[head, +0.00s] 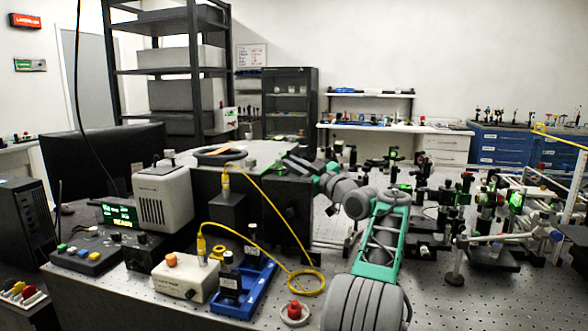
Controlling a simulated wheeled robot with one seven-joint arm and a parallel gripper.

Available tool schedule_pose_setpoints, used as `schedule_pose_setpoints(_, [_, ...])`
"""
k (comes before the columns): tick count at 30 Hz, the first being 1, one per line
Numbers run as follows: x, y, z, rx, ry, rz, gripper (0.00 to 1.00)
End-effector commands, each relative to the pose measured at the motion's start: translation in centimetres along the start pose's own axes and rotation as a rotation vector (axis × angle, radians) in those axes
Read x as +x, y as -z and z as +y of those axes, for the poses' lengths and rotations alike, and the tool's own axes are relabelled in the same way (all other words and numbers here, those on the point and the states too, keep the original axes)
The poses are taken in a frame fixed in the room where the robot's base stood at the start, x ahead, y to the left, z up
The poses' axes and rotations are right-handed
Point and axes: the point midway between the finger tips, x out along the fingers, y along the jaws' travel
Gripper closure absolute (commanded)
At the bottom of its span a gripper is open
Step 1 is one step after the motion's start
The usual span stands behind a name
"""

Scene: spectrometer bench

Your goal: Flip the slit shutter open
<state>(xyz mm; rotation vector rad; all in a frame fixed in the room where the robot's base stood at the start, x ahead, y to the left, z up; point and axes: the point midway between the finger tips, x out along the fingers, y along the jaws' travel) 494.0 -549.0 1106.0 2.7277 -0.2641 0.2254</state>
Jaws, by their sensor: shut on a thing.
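My grey and green arm reaches up from the bottom of the head view. My gripper (291,161) is at the upper right edge of this box, small and dark against it. It is shut on a small part there, which seems to be the slit shutter. The fingers and my wrist hide the shutter, so its angle cannot be told.
A yellow cable (272,205) loops from a black block (227,213) down to the bench. A white lamp housing (163,199), a control box (186,276) and a blue tray (243,289) stand left. A red button (294,311) sits in front. Several optics mounts crowd the right.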

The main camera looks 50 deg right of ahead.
Motion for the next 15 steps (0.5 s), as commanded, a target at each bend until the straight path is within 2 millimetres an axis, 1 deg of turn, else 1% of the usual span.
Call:
schedule_pose_setpoints(1, [0.02, 0.00, -0.02, 0.001, 0.001, 0.000, 1.00])
schedule_pose_setpoints(2, [0.02, 0.00, -0.02, 0.001, 0.001, 0.000, 0.88])
schedule_pose_setpoints(9, [0.01, 0.00, -0.02, 0.001, 0.000, 0.000, 0.68])
schedule_pose_setpoints(10, [0.01, 0.00, -0.01, 0.001, 0.000, 0.000, 0.67])
schedule_pose_setpoints(15, [0.01, 0.00, -0.01, 0.001, 0.000, 0.000, 0.67])
